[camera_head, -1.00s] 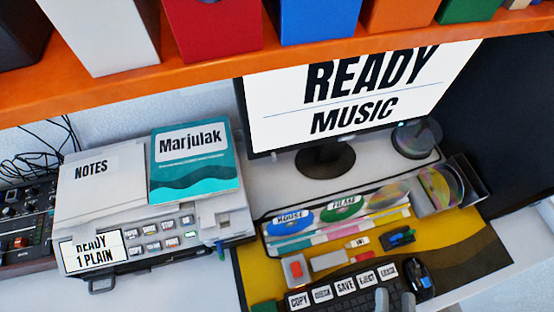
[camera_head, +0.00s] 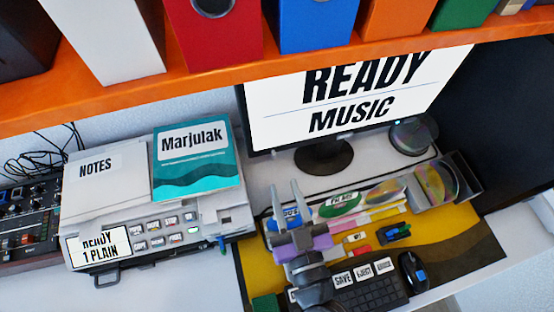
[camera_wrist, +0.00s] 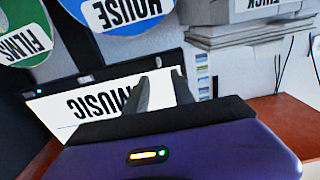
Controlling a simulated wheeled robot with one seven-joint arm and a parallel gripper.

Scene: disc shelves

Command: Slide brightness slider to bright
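I cannot pick out the brightness slider for certain in either view. The monitor (camera_head: 350,95) shows "READY MUSIC" on its screen; part of it appears upside down in the wrist view (camera_wrist: 70,118). My gripper (camera_head: 287,189) has its two grey fingers apart with nothing between them. It is over the left end of the disc rack, in front of and below the monitor in the head view. In the wrist view, the fingers (camera_wrist: 160,84) overlap the monitor's picture; contact cannot be told. The purple gripper body hides part of the desk and keyboard.
A printer-like machine (camera_head: 215,232) with several buttons stands left, carrying a notes stack (camera_head: 105,178) and a teal book (camera_head: 197,165). A disc rack (camera_head: 440,195), keyboard (camera_head: 375,293) and mouse (camera_head: 412,271) are right. An orange shelf (camera_head: 215,85) with binders hangs above.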

